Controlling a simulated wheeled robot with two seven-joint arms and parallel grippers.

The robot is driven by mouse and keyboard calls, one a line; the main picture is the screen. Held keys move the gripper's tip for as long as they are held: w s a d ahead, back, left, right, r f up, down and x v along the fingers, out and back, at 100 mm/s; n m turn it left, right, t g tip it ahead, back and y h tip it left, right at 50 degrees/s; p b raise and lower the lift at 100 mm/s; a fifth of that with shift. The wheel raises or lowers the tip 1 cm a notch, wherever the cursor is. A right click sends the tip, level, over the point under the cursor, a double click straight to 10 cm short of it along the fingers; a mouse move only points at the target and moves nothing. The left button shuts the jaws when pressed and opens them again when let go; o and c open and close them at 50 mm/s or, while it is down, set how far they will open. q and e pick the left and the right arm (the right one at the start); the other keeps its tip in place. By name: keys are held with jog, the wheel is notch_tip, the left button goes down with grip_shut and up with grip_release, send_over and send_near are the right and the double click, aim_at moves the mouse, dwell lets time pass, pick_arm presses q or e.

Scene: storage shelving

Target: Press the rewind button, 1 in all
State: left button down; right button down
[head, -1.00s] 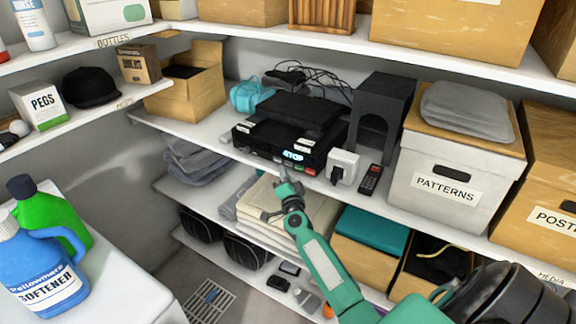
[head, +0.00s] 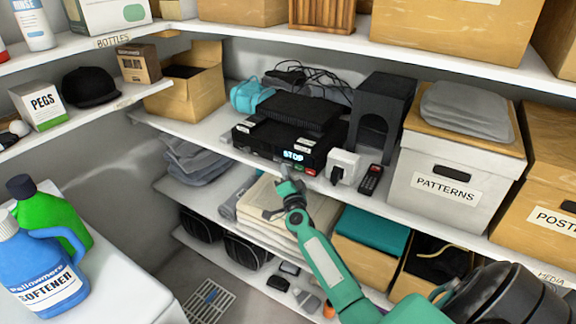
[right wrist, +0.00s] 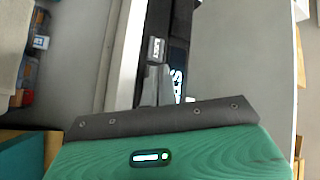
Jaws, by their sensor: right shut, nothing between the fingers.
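I cannot tell which button is rewind; part of the row is behind my gripper. My right gripper (head: 286,171) is shut and empty, with its tips just in front of the deck's front, below the display. In the right wrist view the closed fingers (right wrist: 154,86) point at the deck's front (right wrist: 181,28), close to a small label (right wrist: 156,49). Contact cannot be told. My left gripper is out of view.
A white plug-like box (head: 344,167) and a dark remote (head: 371,179) lie right of the deck, before a black stand (head: 381,105). A PATTERNS box (head: 447,187) stands further right.

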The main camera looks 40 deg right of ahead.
jog(key=shift+w+d, duration=0.15)
jog(key=shift+d, duration=0.15)
dwell(0.9)
jog(key=shift+a, duration=0.1)
jog(key=shift+s+a+p, duration=0.3)
jog(key=shift+s+a, duration=0.05)
jog(key=shift+a, duration=0.25)
jog(key=shift+a, duration=0.15)
jog(key=a, duration=0.1)
jog(key=s+a+p, duration=0.1)
jog(key=a, duration=0.1)
jog(key=s+a+p, duration=0.1)
jog(key=shift+a, duration=0.2)
dwell(0.7)
